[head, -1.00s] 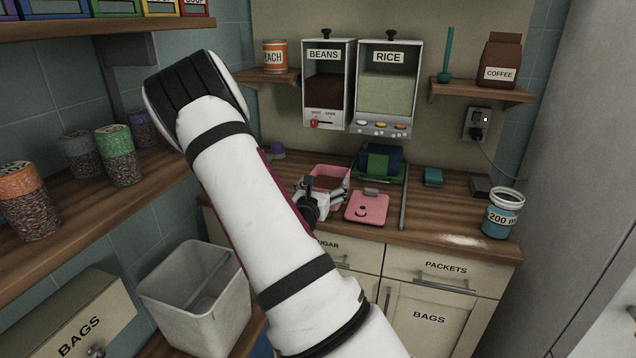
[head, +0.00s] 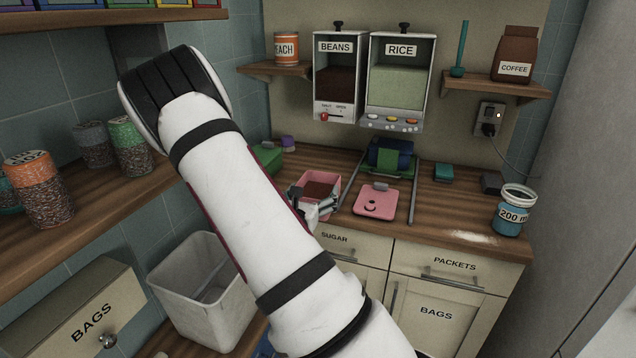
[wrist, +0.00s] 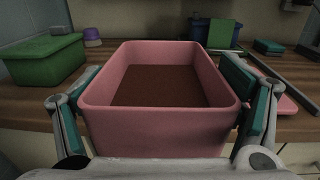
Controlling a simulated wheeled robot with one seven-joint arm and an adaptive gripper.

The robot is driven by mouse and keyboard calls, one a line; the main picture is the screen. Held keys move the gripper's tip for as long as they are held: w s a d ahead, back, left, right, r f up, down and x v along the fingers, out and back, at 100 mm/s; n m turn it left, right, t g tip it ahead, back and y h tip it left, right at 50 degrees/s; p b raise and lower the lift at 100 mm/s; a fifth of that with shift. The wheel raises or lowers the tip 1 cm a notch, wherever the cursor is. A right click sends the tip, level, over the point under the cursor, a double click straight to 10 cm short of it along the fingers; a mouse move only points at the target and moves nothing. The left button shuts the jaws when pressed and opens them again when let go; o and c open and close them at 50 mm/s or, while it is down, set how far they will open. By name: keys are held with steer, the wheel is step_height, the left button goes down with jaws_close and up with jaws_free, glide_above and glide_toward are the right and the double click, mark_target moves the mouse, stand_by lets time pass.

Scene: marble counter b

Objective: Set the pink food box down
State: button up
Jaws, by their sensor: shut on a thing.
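The pink food box (head: 331,177) is an open tub with brown contents, at the counter's front edge left of its pink lid (head: 376,204). In the wrist view the pink food box (wrist: 160,128) fills the middle and looks level. My gripper (wrist: 162,115) is shut on it, with one teal-padded finger against each side wall. In the head view my gripper (head: 318,207) is partly hidden behind my arm. The underside of the box is hidden, so I cannot tell whether it touches the counter.
A green box (head: 267,158) stands to the left, with a purple-lidded item (head: 288,142) behind it. A blue and green container (head: 390,158) sits behind the lid, between grey bars. A blue jar (head: 511,210) stands at right by spilled powder. Bean and rice dispensers hang above.

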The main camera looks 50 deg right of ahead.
steer(key=w+a+f+n+t, duration=0.1)
steer(key=a+f, duration=0.1)
steer(key=a, duration=0.9)
steer(key=w+a+f+n+t+y, duration=0.1)
steer(key=a+f, duration=0.1)
steer(key=a, duration=1)
steer(key=w+a+f+t+y, duration=0.1)
steer(key=a+f, duration=0.2)
steer(key=a, duration=0.8)
steer(key=shift+w+a+f+n, duration=0.1)
steer(key=shift+w+a+n, duration=0.05)
steer(key=shift+a+n, duration=0.25)
steer(key=shift+d, duration=0.1)
